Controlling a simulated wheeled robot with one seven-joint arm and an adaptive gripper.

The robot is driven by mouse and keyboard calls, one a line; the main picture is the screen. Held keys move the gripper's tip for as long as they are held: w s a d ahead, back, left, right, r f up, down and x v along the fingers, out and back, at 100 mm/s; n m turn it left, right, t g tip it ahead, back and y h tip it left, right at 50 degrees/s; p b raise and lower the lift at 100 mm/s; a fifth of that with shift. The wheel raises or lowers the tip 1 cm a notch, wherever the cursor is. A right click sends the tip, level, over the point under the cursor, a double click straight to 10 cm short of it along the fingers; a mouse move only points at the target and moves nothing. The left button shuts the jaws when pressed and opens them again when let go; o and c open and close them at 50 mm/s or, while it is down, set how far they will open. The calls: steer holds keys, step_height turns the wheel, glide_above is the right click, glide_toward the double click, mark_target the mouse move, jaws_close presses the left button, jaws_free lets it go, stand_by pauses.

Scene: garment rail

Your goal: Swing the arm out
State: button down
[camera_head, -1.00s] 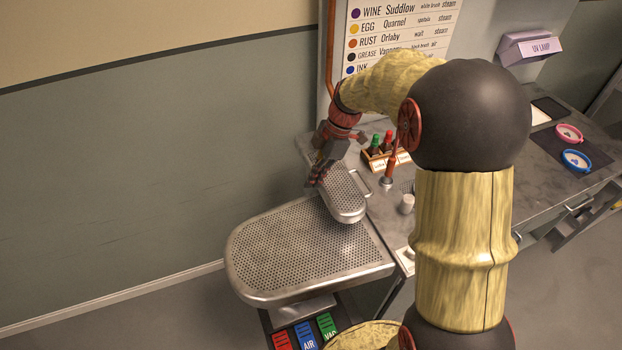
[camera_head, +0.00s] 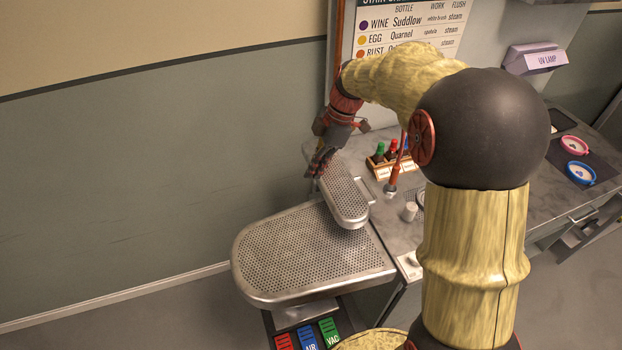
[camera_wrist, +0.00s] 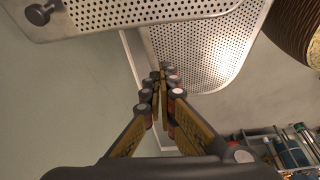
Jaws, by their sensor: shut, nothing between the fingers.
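The small perforated metal arm (camera_head: 343,195) points toward the front, with its rounded end above the back right part of the large perforated board (camera_head: 300,260). In the wrist view the small arm (camera_wrist: 140,12) crosses the top, with a dark knob (camera_wrist: 42,11) at its left end. The large board (camera_wrist: 205,50) shows beyond it. My gripper (camera_head: 317,170) is at the left side of the small arm, near its back end. In the wrist view my gripper's fingers (camera_wrist: 161,80) are together and empty. I cannot tell whether they touch the small arm.
A bottle rack (camera_head: 385,165), a white cup (camera_head: 409,211) and an upright red-handled tool (camera_head: 392,183) stand on the counter right of the small arm. The wall (camera_head: 150,170) is close on the left. Pedals (camera_head: 310,335) sit below the large board.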

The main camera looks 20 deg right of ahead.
steer(key=shift+v, duration=1.3)
steer(key=shift+w+f, duration=0.1)
steer(key=s+d+f+m+h, duration=0.1)
steer(key=s+f+m+h, duration=0.1)
steer(key=s+m, duration=0.75)
steer(key=s+a+r+m+t+h, duration=0.1)
steer(key=s+a+r+m+t, duration=0.1)
steer(key=s+r, duration=0.3)
steer(key=s+a+r+m+t, duration=0.2)
steer(key=s+r+m, duration=0.3)
steer(key=s, duration=0.6)
steer(key=shift+s+a+t+h, duration=0.25)
steer(key=shift+a+t+h, duration=0.15)
steer(key=shift+t, duration=0.2)
